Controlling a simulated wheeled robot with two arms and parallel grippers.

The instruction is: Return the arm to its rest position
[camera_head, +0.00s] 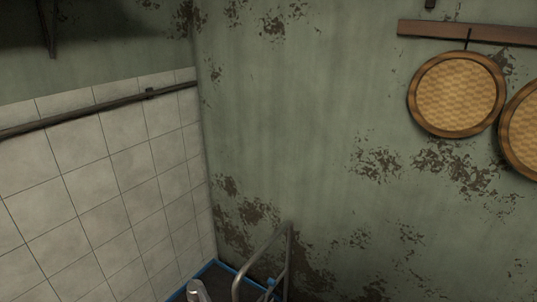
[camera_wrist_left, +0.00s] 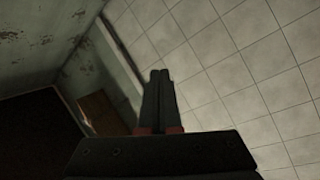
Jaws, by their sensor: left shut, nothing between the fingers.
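My left gripper (camera_wrist_left: 160,74) shows in the left wrist view. Its two dark fingers, red near the base, are together with nothing between them. They stand in front of a pale tiled surface (camera_wrist_left: 225,75), and I see no object touching them. In the head view I cannot clearly make out my left gripper. A small grey metallic piece (camera_head: 197,291) is cut off by the bottom edge there, and I cannot tell what it is. My right gripper is in neither view.
A bent grey metal rail (camera_head: 262,257) rises at the bottom middle of the head view, near a blue edge (camera_head: 212,265). A pipe (camera_head: 90,112) runs along the tiled wall (camera_head: 100,170). Round woven trays (camera_head: 457,93) hang on the peeling green wall (camera_head: 300,130).

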